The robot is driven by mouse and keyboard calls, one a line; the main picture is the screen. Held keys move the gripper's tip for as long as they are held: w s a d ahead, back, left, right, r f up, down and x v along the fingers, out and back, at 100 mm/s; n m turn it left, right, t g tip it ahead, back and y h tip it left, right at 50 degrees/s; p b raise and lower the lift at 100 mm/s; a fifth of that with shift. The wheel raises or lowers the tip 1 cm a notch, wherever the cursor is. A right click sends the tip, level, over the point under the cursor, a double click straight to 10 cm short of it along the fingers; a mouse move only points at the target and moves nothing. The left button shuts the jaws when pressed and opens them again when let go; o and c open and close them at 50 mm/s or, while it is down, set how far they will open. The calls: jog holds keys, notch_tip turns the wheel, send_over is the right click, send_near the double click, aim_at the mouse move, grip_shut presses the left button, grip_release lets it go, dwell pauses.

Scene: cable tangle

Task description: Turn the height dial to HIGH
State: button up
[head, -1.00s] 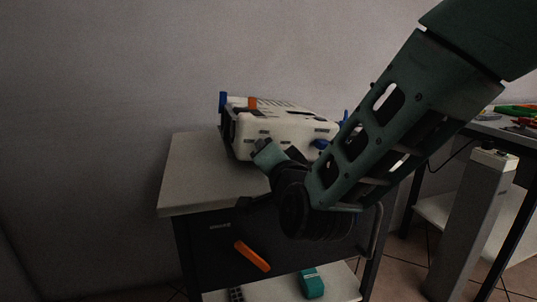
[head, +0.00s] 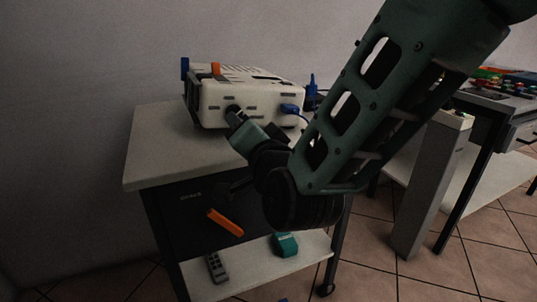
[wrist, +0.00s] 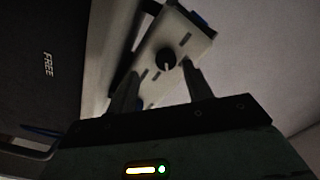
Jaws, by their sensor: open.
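A black round dial (wrist: 166,60) sits on the face of a white boxy device (wrist: 190,40) in the wrist view. No label on it can be read. The device also shows in the head view (head: 265,97), on top of a cart, where a dark round part (head: 232,109) that looks like the dial is partly behind my gripper (head: 236,122). My gripper's two fingers also show in the wrist view (wrist: 160,82), apart and empty, with the dial appearing between and beyond their tips. Whether they touch the device cannot be told.
The cart (head: 150,160) has a dark front with an orange handle (head: 225,222) and a lower shelf holding a teal box (head: 285,244) and a grey remote (head: 216,268). A pale post (head: 430,190) and a cluttered table stand right.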

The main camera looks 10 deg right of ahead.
jog(key=b+v, duration=0.9)
jog(key=v, duration=0.3)
jog(key=shift+d+r, duration=0.1)
